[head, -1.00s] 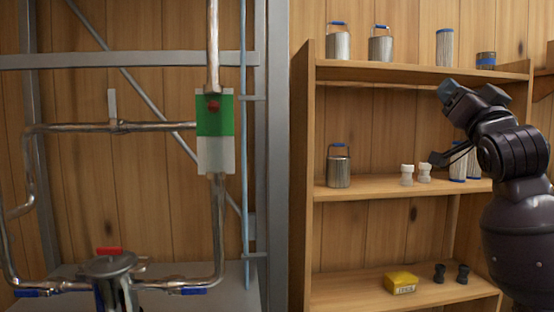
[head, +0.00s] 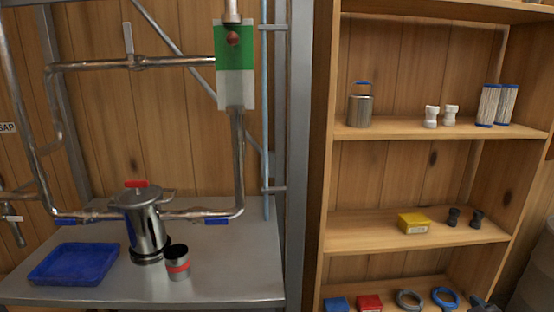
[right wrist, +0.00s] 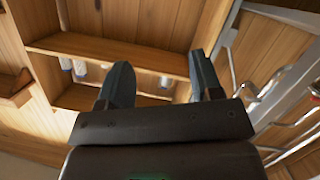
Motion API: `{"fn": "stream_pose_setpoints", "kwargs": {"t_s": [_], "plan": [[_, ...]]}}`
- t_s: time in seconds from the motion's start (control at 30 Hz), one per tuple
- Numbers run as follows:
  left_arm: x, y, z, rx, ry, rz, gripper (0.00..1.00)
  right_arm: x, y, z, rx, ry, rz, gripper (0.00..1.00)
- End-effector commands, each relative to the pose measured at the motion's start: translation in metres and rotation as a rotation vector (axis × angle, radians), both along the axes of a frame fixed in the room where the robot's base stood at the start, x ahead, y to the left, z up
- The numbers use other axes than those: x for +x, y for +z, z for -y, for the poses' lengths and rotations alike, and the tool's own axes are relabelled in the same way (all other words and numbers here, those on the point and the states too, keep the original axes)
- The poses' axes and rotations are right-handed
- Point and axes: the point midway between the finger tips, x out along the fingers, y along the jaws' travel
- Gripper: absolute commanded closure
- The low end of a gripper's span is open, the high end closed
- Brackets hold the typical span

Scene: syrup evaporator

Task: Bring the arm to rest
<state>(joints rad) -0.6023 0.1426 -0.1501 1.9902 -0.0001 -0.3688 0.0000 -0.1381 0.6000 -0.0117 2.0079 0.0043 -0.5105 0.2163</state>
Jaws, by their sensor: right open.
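My right gripper (right wrist: 160,85) shows in the right wrist view with its two dark fingers spread apart and nothing between them. It is in the air in front of the wooden shelf (right wrist: 120,48). In the head view only a dark piece at the bottom right edge may be part of my right arm; the rest of it is out of that view. My left gripper is in neither view.
A metal bench (head: 225,265) holds a steel pot (head: 146,225), a cup (head: 177,262) and a blue tray (head: 75,264). Pipes run above it. The wooden shelf (head: 395,132) holds a canister (head: 360,108), filters (head: 497,105) and a yellow box (head: 413,222).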

Motion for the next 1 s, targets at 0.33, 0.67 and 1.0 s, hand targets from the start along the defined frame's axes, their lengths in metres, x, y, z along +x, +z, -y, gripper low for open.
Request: {"fn": "stream_pose_setpoints", "kwargs": {"t_s": [0.33, 0.67, 1.0], "plan": [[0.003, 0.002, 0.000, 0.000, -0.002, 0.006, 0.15, -0.137, -0.131, -0.006, -0.095, 0.075, -0.279, 0.41], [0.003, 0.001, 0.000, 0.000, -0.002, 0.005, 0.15, -0.230, -0.184, -0.017, -0.126, 0.129, -0.430, 0.41], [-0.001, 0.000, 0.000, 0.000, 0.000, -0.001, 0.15, -0.222, -0.193, -0.067, 0.049, 0.045, -0.382, 0.41]]}}
